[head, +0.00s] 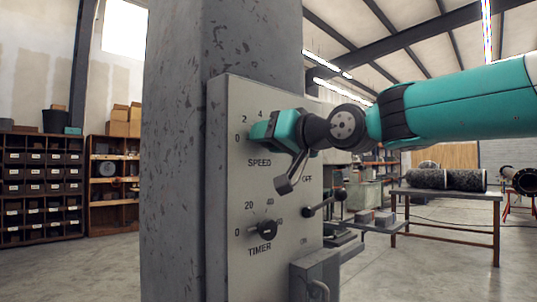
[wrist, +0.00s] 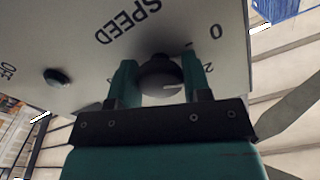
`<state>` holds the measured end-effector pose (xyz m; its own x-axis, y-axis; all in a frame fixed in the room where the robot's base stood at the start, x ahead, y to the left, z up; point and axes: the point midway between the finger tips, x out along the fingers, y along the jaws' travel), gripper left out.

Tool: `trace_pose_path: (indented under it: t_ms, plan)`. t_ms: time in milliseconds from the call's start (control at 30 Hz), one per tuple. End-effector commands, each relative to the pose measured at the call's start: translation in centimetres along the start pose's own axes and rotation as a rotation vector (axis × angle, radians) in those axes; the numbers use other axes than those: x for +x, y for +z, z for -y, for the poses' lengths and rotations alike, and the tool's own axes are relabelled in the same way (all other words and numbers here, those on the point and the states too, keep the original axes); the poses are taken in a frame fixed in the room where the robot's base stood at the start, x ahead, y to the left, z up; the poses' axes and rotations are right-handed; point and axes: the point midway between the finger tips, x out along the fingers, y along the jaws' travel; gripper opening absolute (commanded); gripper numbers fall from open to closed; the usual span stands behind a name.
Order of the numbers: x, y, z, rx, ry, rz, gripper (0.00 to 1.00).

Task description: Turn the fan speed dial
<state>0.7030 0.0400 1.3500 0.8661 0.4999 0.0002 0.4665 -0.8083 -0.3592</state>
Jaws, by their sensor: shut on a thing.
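The fan speed dial is a dark round knob (wrist: 160,77) with a light pointer mark, seen in the wrist view on the grey control panel (head: 237,110) above the SPEED label. In the head view my gripper (head: 262,131) reaches the panel from the right and hides the dial. In the wrist view my gripper (wrist: 146,83) has one teal finger on each side of the knob and is shut on it. Printed numbers 0, 2 and 4 show around the dial in the head view.
The panel is on a grey column (head: 173,150). A grey box (head: 314,275) is at the panel's lower right. A workbench (head: 452,193) stands farther back.

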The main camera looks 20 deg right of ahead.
Motion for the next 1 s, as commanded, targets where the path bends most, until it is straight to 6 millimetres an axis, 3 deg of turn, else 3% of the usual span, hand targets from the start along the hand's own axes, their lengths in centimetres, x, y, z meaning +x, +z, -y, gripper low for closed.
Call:
trace_pose_path:
  t_ms: [500, 1000]
  plan:
    - [0.02, 0.24, -0.05, -0.327, -0.001, 0.002, 0.21]
    - [0.03, 0.07, 0.01, -0.384, -0.001, 0.002, 0.21]
